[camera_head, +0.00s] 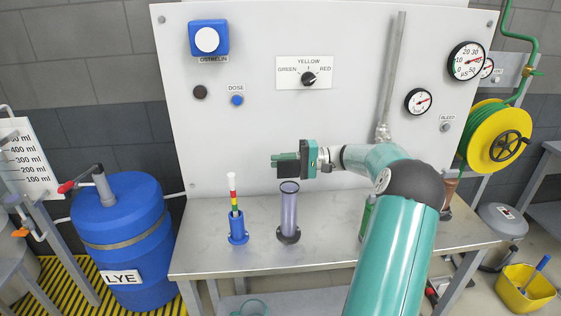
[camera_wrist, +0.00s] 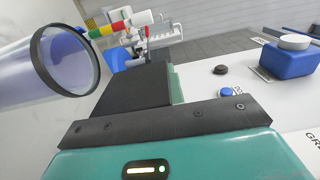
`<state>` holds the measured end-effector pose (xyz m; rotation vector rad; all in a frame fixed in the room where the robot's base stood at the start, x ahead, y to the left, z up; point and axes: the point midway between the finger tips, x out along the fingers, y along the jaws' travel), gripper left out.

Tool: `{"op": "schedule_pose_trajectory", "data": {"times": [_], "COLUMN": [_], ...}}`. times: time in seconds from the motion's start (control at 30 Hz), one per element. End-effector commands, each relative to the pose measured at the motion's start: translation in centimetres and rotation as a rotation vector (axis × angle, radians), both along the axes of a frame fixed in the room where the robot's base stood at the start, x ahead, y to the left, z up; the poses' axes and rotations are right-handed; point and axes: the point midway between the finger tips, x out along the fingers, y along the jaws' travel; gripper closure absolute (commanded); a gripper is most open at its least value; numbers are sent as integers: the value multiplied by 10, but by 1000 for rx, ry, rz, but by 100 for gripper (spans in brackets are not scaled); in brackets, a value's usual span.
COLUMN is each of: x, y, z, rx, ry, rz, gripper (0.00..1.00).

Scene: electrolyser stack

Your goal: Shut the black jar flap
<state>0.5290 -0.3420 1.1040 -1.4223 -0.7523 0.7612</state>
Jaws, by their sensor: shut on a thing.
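A clear, purple-tinted cylinder jar (camera_head: 289,212) with a black rim and dark foot stands upright on the bench. Its open mouth also shows at the left of the wrist view (camera_wrist: 70,62); no flap covers it. My gripper (camera_head: 284,163) is just above and behind the jar's mouth, pointing left. Its jaws are shut; a dark flat piece (camera_wrist: 137,88) shows at them in the wrist view, beside the jar's rim and apart from it in the picture. I cannot tell whether this dark piece is the flap or part of a finger.
A blue holder (camera_head: 237,227) with a striped stick stands left of the jar. A grey panel (camera_head: 240,130) with a knob, buttons and gauges rises behind. A blue LYE drum (camera_head: 120,220) stands left of the bench. The bench front is clear between holder and jar.

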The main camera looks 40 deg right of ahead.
Motion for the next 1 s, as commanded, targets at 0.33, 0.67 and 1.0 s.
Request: {"op": "schedule_pose_trajectory", "data": {"times": [0.33, 0.67, 1.0], "x": [-17, -31, -44], "y": [7, 16, 24], "z": [1, -2, -10], "rx": [-186, -364, -545], "ry": [-266, -523, -789], "rz": [-3, -4, -5], "gripper": [100, 100, 100]}}
